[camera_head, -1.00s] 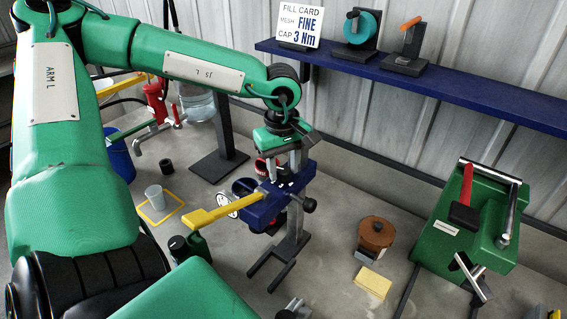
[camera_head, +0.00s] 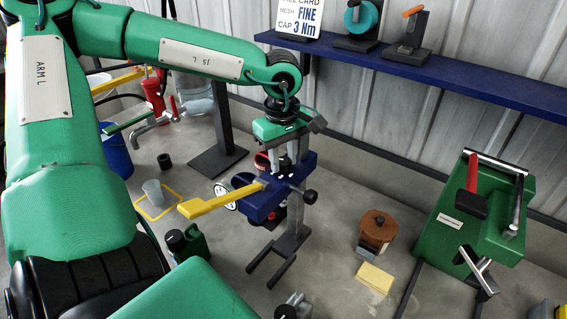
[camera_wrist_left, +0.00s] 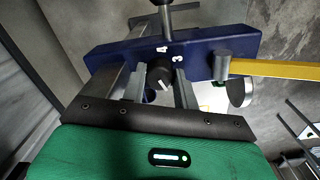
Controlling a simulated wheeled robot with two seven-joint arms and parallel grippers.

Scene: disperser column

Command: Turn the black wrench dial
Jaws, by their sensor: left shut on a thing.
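The black dial (camera_wrist_left: 158,77) with a white pointer mark sits on the blue block of the wrench, beside white numerals 4 and 3 in the left wrist view. My left gripper (camera_wrist_left: 161,88) is shut on the dial, with one grey finger on each side of it. In the head view my left gripper (camera_head: 286,160) reaches down onto the blue block (camera_head: 259,207), and its fingers hide the dial. A yellow lever (camera_head: 215,203) sticks out to the left from the block. My right gripper is not recognisable in either view.
A dark stand (camera_head: 284,252) carries the block. A green machine (camera_head: 465,225) stands at right. A brown-lidded pot (camera_head: 378,228) and yellow sponge (camera_head: 374,278) lie between.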

